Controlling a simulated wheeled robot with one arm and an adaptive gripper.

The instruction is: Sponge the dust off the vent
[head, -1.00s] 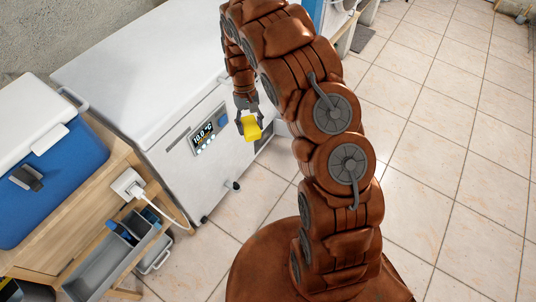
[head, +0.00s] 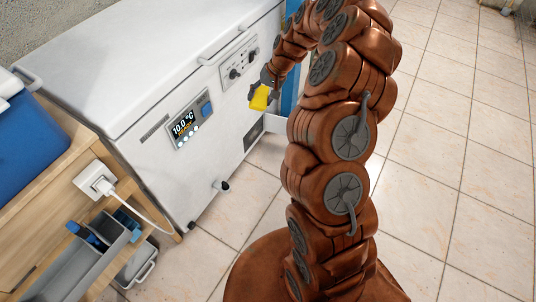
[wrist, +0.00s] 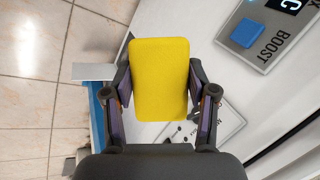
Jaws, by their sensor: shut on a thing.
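My gripper (head: 264,86) is shut on a yellow sponge (head: 259,99). In the wrist view the sponge (wrist: 159,78) sits between the two fingers and fills the middle. The gripper is in front of the white chest freezer (head: 150,120), below its knob panel and right of its display. Dust on the vent is too small to tell.
The freezer's display (head: 185,122) and knob panel (head: 239,62) are on its front. A wooden bench (head: 50,160) with a blue cooler (head: 28,140), a plug (head: 97,180) and grey bins (head: 75,260) stands at left. Tiled floor (head: 450,150) is clear at right.

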